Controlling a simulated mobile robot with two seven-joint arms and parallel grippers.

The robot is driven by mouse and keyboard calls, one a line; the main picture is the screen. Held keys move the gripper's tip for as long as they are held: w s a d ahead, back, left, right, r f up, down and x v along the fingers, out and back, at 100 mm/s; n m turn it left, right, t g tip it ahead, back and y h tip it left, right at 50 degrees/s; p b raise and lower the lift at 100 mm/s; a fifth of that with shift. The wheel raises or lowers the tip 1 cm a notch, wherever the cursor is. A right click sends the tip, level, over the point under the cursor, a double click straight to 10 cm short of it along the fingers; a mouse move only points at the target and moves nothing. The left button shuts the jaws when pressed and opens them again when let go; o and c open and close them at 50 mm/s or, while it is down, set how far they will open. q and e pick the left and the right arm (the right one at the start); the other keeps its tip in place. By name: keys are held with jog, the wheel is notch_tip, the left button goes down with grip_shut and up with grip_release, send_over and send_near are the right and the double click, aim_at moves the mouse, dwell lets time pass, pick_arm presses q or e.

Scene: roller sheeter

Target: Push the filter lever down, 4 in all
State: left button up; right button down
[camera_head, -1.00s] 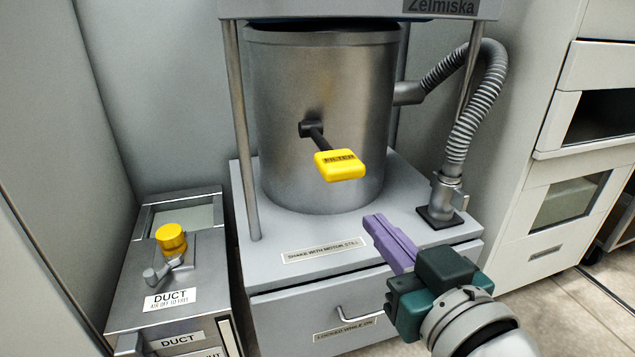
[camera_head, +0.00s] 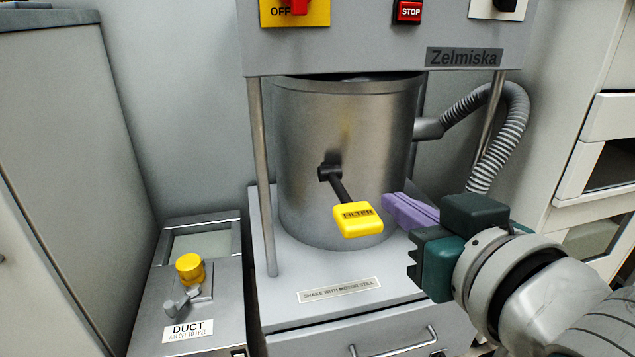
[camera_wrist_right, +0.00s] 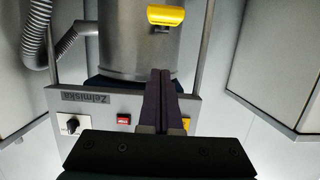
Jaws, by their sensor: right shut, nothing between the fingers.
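The filter lever has a yellow paddle marked FILTER (camera_head: 358,220) on a dark rod. It comes out of the front of the metal drum (camera_head: 300,200) and slopes down to the right. The paddle also shows at the top of the right wrist view (camera_wrist_right: 166,16). My right gripper (camera_head: 390,204) is shut and empty, its purple fingers just right of the paddle in the head view. The fingers (camera_wrist_right: 160,74) appear apart from the paddle in the wrist view. My left gripper is not in view.
A panel above the drum carries a red STOP button (camera_head: 409,11) and a red switch on yellow (camera_head: 297,8). A ribbed hose (camera_head: 515,120) is at right. A duct box with a yellow knob (camera_head: 190,267) stands at left. A drawer handle (camera_head: 395,345) is below.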

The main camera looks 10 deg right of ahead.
jog(key=b, duration=0.4)
send_over(365, 222)
notch_tip(365, 222, down, 2)
jog(key=shift+s+f, duration=0.15)
jog(key=shift+f, duration=0.1)
jog(key=f+b, duration=0.2)
jog(key=f, duration=0.1)
jog(key=shift+w+f, duration=0.1)
jog(key=shift+w, duration=0.1)
jog(key=shift+s+f+b, duration=0.1)
jog(key=shift+f+b, duration=0.2)
jog(key=shift+b, duration=0.15)
